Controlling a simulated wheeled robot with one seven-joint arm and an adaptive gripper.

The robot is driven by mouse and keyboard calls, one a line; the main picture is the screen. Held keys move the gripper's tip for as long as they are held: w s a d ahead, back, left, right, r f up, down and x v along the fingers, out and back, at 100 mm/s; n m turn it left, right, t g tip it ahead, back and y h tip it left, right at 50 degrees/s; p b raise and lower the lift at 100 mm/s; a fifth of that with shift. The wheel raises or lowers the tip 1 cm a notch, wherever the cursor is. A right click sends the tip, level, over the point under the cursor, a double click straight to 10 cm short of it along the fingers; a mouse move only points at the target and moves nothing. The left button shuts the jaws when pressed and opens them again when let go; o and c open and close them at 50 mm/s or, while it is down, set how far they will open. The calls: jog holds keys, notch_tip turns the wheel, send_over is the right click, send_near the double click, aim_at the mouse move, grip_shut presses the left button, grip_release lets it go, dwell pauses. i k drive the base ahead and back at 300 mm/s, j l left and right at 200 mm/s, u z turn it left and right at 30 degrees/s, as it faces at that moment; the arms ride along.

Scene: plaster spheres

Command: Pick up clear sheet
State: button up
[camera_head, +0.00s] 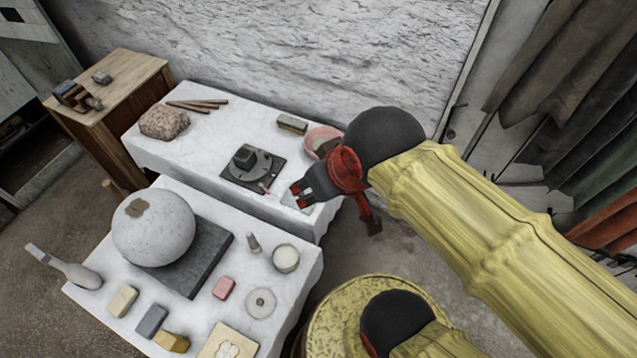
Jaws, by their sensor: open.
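A pale, see-through sheet (288,201) lies at the front right of the back white table, largely hidden behind my gripper. My gripper (296,194) is black and red and reaches in from the right on my yellow arm. Its fingers are open and over or beside the sheet; I cannot tell whether they touch it. Nothing is visibly held between them.
A dark plate with a round black fixture (251,164) sits left of my gripper. A pink bowl (322,139) stands behind it. The front white table (196,284) holds a plaster sphere (153,228), a white cup (286,258) and several small blocks.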

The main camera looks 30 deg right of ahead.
aim_at(289, 200)
jog(key=u, duration=1.95)
jog(key=z, duration=2.25)
jog(key=i+l+u, duration=0.2)
jog(key=i+l, duration=0.2)
jog(key=l, duration=0.25)
jog(key=i+l+u, duration=0.1)
jog(key=l, duration=0.25)
jog(key=i, duration=0.05)
